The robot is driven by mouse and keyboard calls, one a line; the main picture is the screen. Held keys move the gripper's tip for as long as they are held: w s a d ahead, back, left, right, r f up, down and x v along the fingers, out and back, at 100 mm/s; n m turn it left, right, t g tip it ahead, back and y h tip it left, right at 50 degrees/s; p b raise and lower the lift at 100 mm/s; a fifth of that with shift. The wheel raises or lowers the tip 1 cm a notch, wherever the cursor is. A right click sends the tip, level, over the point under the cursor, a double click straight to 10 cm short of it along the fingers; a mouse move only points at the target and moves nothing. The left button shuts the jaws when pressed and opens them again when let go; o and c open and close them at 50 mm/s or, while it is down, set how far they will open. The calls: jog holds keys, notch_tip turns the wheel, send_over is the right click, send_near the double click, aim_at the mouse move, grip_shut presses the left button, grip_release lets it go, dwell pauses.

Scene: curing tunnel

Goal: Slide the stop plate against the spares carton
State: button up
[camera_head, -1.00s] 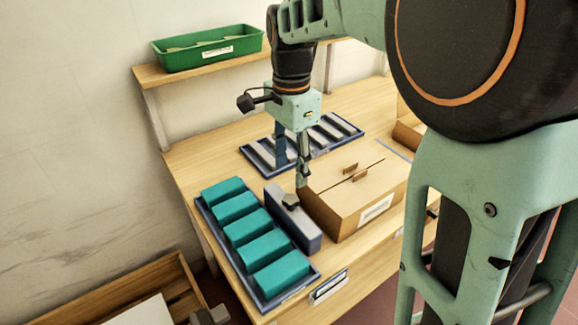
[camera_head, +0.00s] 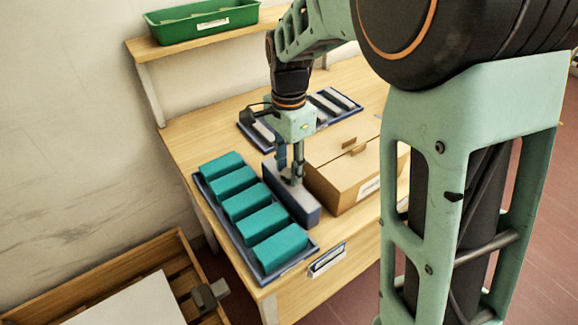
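The stop plate is most likely the grey-blue upright block (camera_head: 298,208) standing on the bench between the teal blocks and the carton. The spares carton (camera_head: 345,185) is the brown cardboard box to its right, with closed flaps and a white label. A narrow gap shows between plate and carton at the near end. My gripper (camera_head: 291,180) points down at the top of the plate, over its dark knob. The fingertips and knob overlap in the picture, so I cannot tell whether they grip it.
A blue tray (camera_head: 262,280) of several teal blocks lies close left of the plate. Another blue tray (camera_head: 245,130) with grey bars lies behind my gripper. A green bin (camera_head: 200,24) sits on the shelf. A wooden crate (camera_head: 190,270) stands low at the left.

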aim_at(305, 159)
grip_shut()
jog(key=w+d, duration=0.1)
jog(key=d, duration=0.1)
jog(key=w+d, duration=0.1)
jog(key=shift+w+d+p, duration=0.3)
jog(key=shift+d+p, duration=0.05)
jog(key=shift+d, duration=0.05)
jog(key=shift+o, duration=2.3)
grip_release()
notch_tip(305, 159, up, 12)
